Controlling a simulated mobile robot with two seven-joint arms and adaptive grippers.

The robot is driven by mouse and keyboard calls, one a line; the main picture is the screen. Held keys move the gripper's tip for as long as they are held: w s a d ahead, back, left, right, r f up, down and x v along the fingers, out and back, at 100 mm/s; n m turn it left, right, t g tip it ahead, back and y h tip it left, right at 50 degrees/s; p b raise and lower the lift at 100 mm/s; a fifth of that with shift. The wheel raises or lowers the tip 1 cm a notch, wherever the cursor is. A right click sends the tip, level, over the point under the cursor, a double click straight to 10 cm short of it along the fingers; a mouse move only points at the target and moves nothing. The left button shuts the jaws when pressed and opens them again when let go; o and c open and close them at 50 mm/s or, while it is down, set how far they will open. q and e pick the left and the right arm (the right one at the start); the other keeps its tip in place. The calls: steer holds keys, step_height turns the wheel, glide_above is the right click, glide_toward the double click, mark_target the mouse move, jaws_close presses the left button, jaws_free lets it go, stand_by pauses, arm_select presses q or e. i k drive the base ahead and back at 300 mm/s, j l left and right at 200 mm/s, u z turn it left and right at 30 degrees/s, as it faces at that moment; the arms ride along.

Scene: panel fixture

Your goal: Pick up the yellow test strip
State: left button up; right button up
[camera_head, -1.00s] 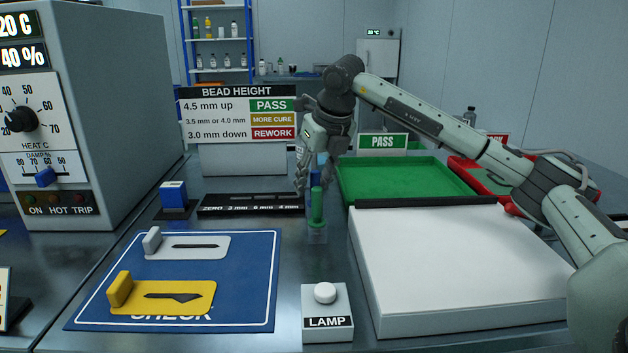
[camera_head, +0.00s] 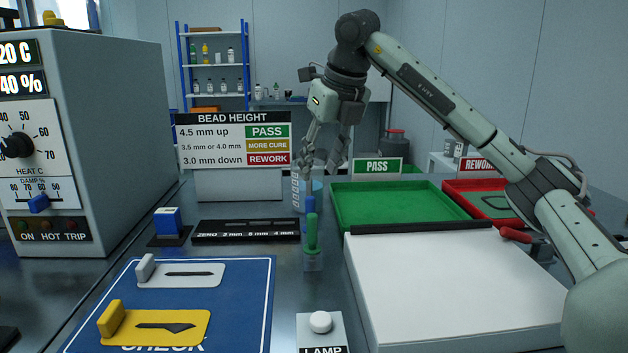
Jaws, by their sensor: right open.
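The yellow test strip (camera_head: 158,327) lies flat on the blue check mat (camera_head: 246,290) at the lower left. It has a raised yellow block at its left end and a dark pointed mark along it. A similar grey strip (camera_head: 182,274) lies just behind it. My right gripper (camera_head: 318,178) points down with its fingers apart and empty, above and behind a green and blue upright tool (camera_head: 312,235) in a clear holder. It is well right of and above the yellow strip. My left gripper is out of view.
A black gauge bar (camera_head: 245,237) and a blue block (camera_head: 167,221) stand behind the mat. A lamp button (camera_head: 320,322) and white panel (camera_head: 450,285) are to the right, with green (camera_head: 400,220) and red (camera_head: 452,186) trays behind. A grey heater cabinet (camera_head: 110,140) is on the left.

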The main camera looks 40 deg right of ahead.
mark_target(116, 326)
steer(key=k+j, duration=1.25)
